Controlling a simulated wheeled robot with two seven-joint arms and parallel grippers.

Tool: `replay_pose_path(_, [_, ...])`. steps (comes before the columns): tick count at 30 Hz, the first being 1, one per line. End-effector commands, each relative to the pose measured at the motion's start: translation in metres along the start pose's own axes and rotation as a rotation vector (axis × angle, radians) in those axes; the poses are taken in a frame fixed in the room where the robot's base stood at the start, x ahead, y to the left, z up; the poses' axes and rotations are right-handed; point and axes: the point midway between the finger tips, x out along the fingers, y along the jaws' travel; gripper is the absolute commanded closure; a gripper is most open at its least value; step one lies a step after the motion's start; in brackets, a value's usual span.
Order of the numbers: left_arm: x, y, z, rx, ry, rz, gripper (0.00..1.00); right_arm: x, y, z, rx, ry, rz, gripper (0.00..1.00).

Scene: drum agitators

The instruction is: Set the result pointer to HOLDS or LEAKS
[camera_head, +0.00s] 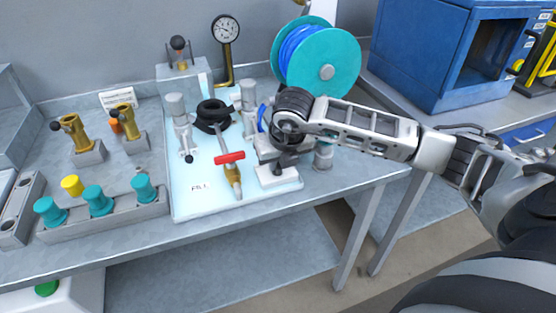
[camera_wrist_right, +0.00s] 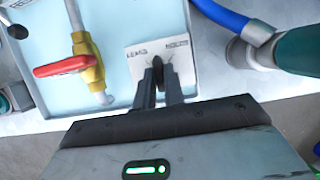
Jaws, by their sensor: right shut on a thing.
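The result plate (camera_wrist_right: 135,62) is a small white plate with lettering that looks like LEAKS on its left and HOLDS on its right in the right wrist view. It also shows as a white block (camera_head: 268,181) at the tray's right front corner. The dark result pointer (camera_wrist_right: 158,64) stands at the plate's middle, between the fingertips. My right gripper (camera_wrist_right: 158,86) is shut on it, and reaches down over the plate in the head view (camera_head: 284,160). The fingers partly hide the pointer, so I cannot tell which word it points at. My left gripper is out of view.
A brass valve with a red handle (camera_head: 230,158) stands just left of the plate on the pale blue tray (camera_head: 205,205). A teal reel with blue hose (camera_head: 322,62) and a gauge (camera_head: 226,29) stand behind. Teal and yellow caps (camera_head: 98,201) sit in a rack at left.

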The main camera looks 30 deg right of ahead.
Motion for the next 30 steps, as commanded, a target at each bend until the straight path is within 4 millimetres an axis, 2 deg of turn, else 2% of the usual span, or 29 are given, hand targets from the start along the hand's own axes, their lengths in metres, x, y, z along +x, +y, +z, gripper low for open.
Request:
replay_pose_path(8, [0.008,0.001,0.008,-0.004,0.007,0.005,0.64,0.003,-0.001,-0.001,-0.094,-0.002,0.04,1.0])
replay_pose_path(16, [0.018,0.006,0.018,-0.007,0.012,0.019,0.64,0.004,-0.003,-0.001,-0.286,-0.003,0.119,1.0])
replay_pose_path(30, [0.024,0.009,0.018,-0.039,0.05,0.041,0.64,0.001,-0.004,0.001,-0.577,-0.003,0.239,1.0])
